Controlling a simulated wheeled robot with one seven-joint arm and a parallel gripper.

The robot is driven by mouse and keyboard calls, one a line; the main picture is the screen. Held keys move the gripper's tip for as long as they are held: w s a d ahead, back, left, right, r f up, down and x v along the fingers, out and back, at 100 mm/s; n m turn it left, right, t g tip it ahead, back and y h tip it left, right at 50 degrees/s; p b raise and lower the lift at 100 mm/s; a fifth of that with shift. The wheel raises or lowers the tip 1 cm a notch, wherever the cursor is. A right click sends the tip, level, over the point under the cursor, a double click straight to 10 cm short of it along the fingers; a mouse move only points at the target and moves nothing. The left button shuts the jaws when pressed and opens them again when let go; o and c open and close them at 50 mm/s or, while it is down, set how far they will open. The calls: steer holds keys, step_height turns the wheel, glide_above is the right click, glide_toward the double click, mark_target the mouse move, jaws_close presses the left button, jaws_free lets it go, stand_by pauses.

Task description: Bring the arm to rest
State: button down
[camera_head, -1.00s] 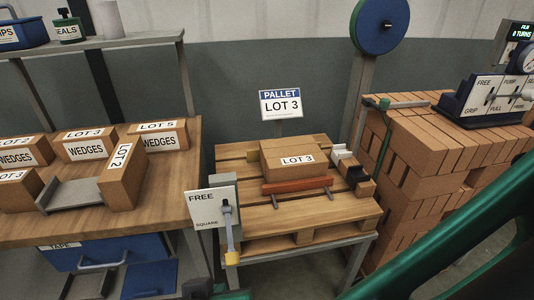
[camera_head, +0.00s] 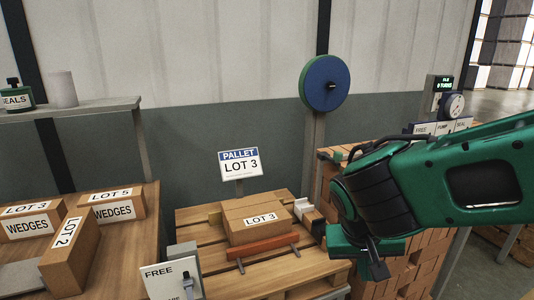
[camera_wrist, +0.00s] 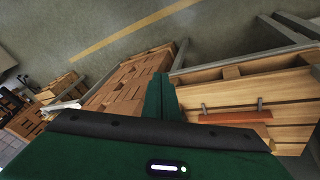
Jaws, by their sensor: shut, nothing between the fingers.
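My green and black arm reaches in from the right in the head view. My gripper (camera_head: 376,264) hangs at its end, in front of the brick stack and right of the pallet. In the wrist view its green fingers (camera_wrist: 161,98) are together with nothing between them. The pallet (camera_head: 205,257) carries a carton marked LOT 3 (camera_head: 258,219), with a red-brown bar (camera_head: 262,249) in front of it. The gripper is apart from the carton.
A brick stack (camera_head: 401,271) stands behind my gripper, with a lever panel (camera_head: 437,128) above it. A blue reel (camera_head: 325,83) stands on a post behind the pallet. Wedge cartons (camera_head: 112,206) sit on the left bench. Open floor (camera_wrist: 85,32) shows in the wrist view.

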steer(key=s+d+m+g+y, duration=0.1)
steer(key=s+d+m, duration=0.1)
steer(key=s+d, duration=0.5)
steer(key=s+d+m+g+y, duration=0.1)
steer(key=s+d+m+y, duration=0.1)
steer(key=s+d, duration=0.5)
steer(key=d, duration=0.6)
steer(key=shift+r+g+y, duration=0.25)
steer(key=shift+g+y, duration=0.05)
steer(key=shift+g, duration=0.1)
steer(key=shift+a, duration=0.1)
